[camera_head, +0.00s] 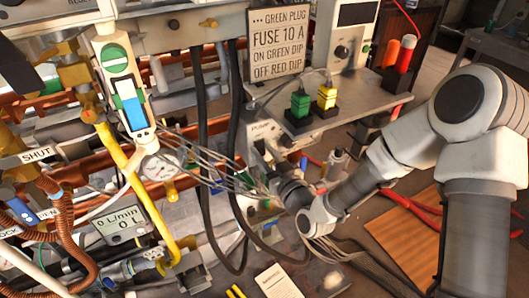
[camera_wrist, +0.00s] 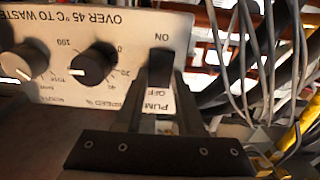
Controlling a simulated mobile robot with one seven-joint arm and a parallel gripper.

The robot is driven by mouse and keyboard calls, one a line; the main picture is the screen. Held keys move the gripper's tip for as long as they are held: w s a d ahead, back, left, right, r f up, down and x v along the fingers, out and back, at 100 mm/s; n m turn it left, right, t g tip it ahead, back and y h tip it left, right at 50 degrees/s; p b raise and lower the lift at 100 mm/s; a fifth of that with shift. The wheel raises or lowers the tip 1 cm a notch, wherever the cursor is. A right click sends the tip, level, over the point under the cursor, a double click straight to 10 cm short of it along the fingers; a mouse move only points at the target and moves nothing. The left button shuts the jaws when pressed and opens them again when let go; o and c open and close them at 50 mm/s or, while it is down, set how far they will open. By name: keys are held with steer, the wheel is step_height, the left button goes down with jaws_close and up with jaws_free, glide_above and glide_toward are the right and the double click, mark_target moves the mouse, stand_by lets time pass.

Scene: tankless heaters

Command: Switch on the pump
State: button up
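The pump switch (camera_wrist: 160,68) is a black rocker on a light grey control panel (camera_wrist: 125,25). In the wrist view ON is printed above it, and a white label with OFF and part of PUMP below it. My gripper (camera_wrist: 165,105) is just in front of the switch, its two dark fingers either side of the white label with a narrow gap between them. It holds nothing I can see. Whether a fingertip touches the switch is unclear. In the head view my gripper (camera_head: 276,172) is at the panel under the shelf, and the switch is hidden.
Grey cables (camera_wrist: 262,60) hang close on the right. Green (camera_head: 300,103) and yellow (camera_head: 327,96) plugs stand on the shelf above my arm. Pipes and hoses crowd the left.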

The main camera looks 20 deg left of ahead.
jaws_close()
steer(key=shift+f, duration=0.1)
steer(key=b, duration=0.2)
steer(key=shift+f+b, duration=0.3)
steer(key=shift+b, duration=0.05)
steer(key=shift+t+y+b, duration=0.3)
steer(key=shift+y+b, duration=0.2)
steer(key=shift+b, duration=0.55)
steer(key=b, duration=0.3)
steer(key=shift+f+t+y, duration=0.15)
steer(key=shift+t+y, duration=0.25)
steer(key=shift+y+b, duration=0.3)
steer(key=shift+b, duration=0.55)
steer(key=shift+r, duration=0.25)
